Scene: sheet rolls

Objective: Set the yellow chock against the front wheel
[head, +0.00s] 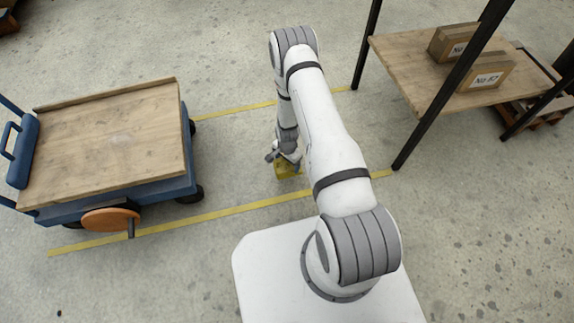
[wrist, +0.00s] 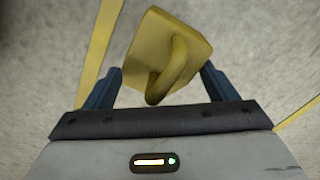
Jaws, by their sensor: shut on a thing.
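The yellow chock (wrist: 180,42) is a block with a looped handle. It sits between the two blue fingers of my gripper (wrist: 162,72) in the wrist view. In the head view the chock (head: 288,170) is under my gripper (head: 285,160), partly hidden by it, near the floor; I cannot tell whether it touches the floor. The blue cart (head: 110,140) with a wooden deck stands to the left, well apart from the chock. Dark wheels show at its right end, one near (head: 190,194) and one far (head: 192,127), both partly hidden by the cart.
An orange disc (head: 110,219) with a dark handle is on the cart's near side. Yellow floor lines (head: 215,214) run past the cart. A dark-legged wooden table (head: 415,70) with cardboard boxes (head: 490,75) stands right. Open floor lies between cart and gripper.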

